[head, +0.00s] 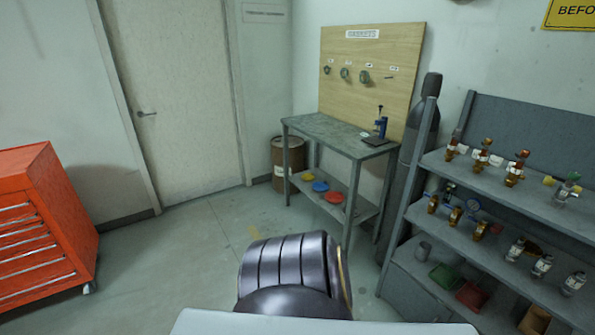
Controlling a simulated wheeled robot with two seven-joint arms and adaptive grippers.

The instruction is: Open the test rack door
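I cannot make out a test rack or a rack door in the head view. The only door I see is a pale room door (187,95) with a lever handle (147,114), shut in the back left wall. A dark, ribbed metal part (290,268) at the bottom centre looks like a link of my own arm, and it hides the floor behind it. Neither of my grippers is in view.
An orange drawer cabinet (42,215) stands at left. A grey workbench (340,134) stands under a wooden gasket board (372,60), beside a rusty drum (289,164). A grey shelf rack (490,180) with several valves stands at right. The floor (190,240) between is clear.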

